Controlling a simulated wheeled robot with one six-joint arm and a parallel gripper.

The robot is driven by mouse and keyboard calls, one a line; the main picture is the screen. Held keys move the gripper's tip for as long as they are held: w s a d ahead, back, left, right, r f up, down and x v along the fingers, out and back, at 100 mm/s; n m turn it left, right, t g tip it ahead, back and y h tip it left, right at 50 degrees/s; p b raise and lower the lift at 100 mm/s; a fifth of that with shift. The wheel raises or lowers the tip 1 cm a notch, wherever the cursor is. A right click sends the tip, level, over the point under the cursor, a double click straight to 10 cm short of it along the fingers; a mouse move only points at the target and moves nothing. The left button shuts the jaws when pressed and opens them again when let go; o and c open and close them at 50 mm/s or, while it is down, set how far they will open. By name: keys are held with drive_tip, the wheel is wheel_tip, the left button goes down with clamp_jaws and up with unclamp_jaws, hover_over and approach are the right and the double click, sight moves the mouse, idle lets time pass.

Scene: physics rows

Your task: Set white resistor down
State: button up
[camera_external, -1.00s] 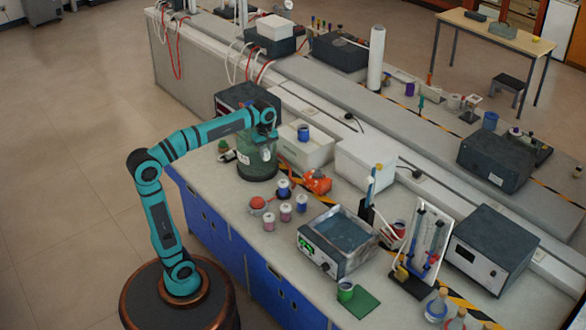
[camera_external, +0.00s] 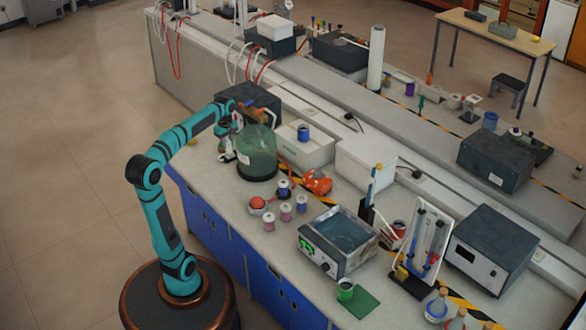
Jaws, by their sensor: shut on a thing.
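My gripper (camera_external: 228,146) is at the far left end of the bench, just left of the large green glass jar (camera_external: 257,158). It points down, low over the bench top. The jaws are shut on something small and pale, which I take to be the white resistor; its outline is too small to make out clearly. I cannot tell whether it touches the bench.
The grey bench top (camera_external: 232,195) is bare in front of the jar. Several spools (camera_external: 285,211) and a red-orange ball (camera_external: 258,203) stand nearby. A white box (camera_external: 305,147) and a dark instrument (camera_external: 247,97) stand behind.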

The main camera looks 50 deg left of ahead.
drive_tip(key=s+a+f, duration=0.4)
drive_tip(key=a, duration=0.3)
drive_tip(key=s+a+f, duration=0.3)
drive_tip(key=s+a, duration=0.1)
drive_tip(key=a, duration=0.2)
drive_tip(key=f, duration=1)
drive_tip(key=shift+a+f, duration=0.25)
drive_tip(key=shift+f, duration=0.05)
drive_tip(key=o, duration=1)
drive_tip(key=shift+f, duration=0.1)
drive_tip(key=shift+c, duration=0.2)
wheel_tip(320, 180, up, 12)
